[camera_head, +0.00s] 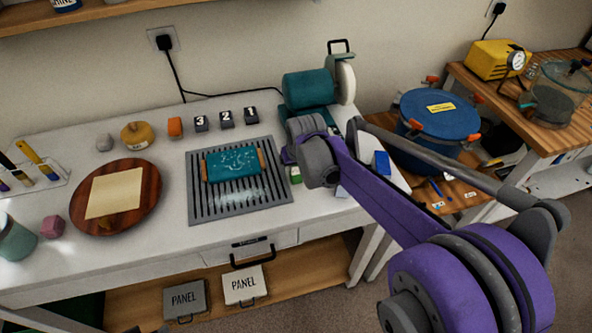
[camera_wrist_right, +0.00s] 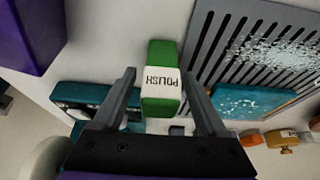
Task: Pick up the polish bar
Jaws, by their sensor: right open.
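The polish bar is a green block with a white band reading POLISH. It lies on the white bench just right of the slotted grey grate, small and partly hidden in the head view (camera_head: 296,175). In the right wrist view the polish bar (camera_wrist_right: 161,55) appears large, its lower part between the two fingers. My right gripper (camera_wrist_right: 159,76) is open, with one finger on each side of the bar and no visible contact. In the head view my right arm covers the gripper's fingers. My left gripper is not in view.
A teal block with wooden ends (camera_head: 232,165) lies on the grey grate (camera_head: 205,212). A teal polishing machine (camera_head: 307,88) stands behind the bar. A round wooden board (camera_head: 150,205) with a tan sheet is at left; numbered dark blocks (camera_head: 226,119) stand behind the grate.

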